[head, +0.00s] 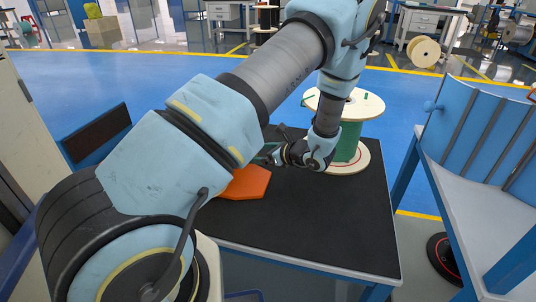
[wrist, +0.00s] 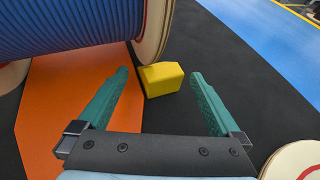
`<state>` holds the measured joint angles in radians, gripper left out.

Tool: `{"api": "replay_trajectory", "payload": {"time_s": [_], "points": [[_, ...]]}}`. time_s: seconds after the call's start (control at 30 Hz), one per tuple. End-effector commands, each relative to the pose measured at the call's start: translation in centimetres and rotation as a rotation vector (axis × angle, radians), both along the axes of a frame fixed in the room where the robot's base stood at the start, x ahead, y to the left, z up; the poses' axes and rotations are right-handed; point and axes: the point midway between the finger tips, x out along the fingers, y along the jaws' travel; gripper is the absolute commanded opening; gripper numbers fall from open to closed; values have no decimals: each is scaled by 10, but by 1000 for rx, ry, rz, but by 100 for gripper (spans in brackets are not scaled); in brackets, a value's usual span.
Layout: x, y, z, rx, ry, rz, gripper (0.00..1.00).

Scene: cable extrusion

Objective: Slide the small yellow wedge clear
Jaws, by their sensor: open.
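The small yellow wedge (wrist: 162,79) lies on the black table mat in the wrist view. It sits against or very close to the rim of a cable reel (wrist: 152,30); I cannot tell if they touch. My gripper (wrist: 160,85) is open, with its green fingers on either side of the wedge and nothing held. The left finger is over the edge of an orange plate (wrist: 60,100), the right finger over the black mat. In the head view my gripper (head: 268,152) is mostly hidden by my arm, and the wedge is hidden.
The orange plate (head: 246,183) lies on the black-topped table (head: 310,220). A green-cored reel (head: 347,146) stands upright at the table's back right. A blue rack (head: 480,150) stands right of the table. The table's front right is clear.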

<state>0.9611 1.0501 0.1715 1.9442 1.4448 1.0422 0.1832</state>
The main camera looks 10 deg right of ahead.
Motion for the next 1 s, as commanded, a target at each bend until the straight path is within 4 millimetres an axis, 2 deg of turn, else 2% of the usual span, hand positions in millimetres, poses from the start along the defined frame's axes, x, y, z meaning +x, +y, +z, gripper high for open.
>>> {"api": "replay_trajectory", "payload": {"time_s": [0.2,0.57,1.0], "points": [[15,14,-9,0,0,1,100],[18,15,-10,0,0,-1,100],[18,15,-10,0,0,-1,53]]}}
